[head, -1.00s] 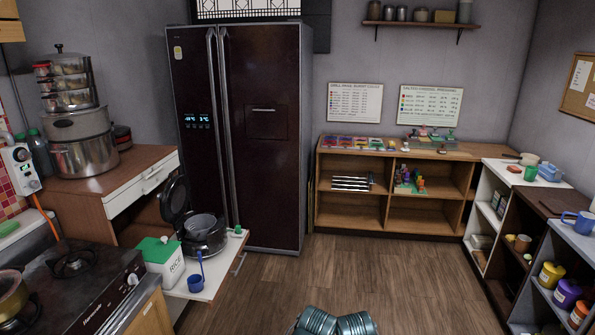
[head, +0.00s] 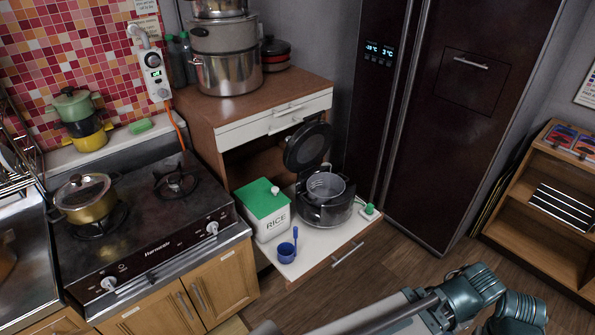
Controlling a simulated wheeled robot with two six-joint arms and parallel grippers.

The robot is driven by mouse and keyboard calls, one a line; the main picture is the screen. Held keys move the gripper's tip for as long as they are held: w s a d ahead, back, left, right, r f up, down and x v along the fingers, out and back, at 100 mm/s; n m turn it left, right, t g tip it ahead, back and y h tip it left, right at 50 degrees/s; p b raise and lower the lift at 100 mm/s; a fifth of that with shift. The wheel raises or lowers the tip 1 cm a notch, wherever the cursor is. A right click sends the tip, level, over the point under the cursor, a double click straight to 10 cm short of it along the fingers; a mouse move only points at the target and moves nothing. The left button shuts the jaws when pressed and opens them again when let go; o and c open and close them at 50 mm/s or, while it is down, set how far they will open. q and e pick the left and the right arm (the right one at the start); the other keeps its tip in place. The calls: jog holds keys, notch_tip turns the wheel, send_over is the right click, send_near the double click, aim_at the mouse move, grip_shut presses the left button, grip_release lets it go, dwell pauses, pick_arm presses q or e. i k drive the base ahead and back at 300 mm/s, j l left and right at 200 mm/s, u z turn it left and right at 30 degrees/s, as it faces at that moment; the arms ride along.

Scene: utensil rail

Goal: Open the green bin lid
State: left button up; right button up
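The rice bin (head: 271,228) is a white box marked RICE. It stands on the pulled-out white shelf between the stove and the fridge. Its green lid (head: 258,204) lies flat over the top and looks closed, with a small white knob near its back edge. Part of my own arm shows at the bottom right, well apart from the bin. Neither of my grippers is in the frame.
An open rice cooker (head: 325,205) with a raised dark lid stands right of the bin. A blue scoop (head: 287,251) is in front, and a small green-topped item (head: 369,211) sits at the shelf's right end. The stove (head: 150,225) is to the left.

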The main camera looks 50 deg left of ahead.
aim_at(262, 197)
jog(key=i+u, duration=0.2)
jog(key=i, duration=0.5)
jog(key=i+l+u, duration=0.2)
jog(key=i, duration=0.5)
jog(key=i+u, duration=0.3)
jog(key=u, duration=0.2)
jog(key=i+l+u, duration=0.15)
jog(key=u, duration=0.35)
jog(key=i+l+u, duration=0.3)
jog(key=u, duration=0.15)
jog(key=i+l+u, duration=0.1)
jog(key=u, duration=0.4)
jog(key=i+l+u, duration=0.25)
jog(key=u, duration=0.25)
jog(key=i+l+u, duration=0.2)
jog(key=u, duration=0.25)
jog(key=i+l+u, duration=0.1)
jog(key=l+u, duration=0.25)
jog(key=u, duration=0.15)
jog(key=i+l+u, duration=0.1)
jog(key=l+u, duration=0.25)
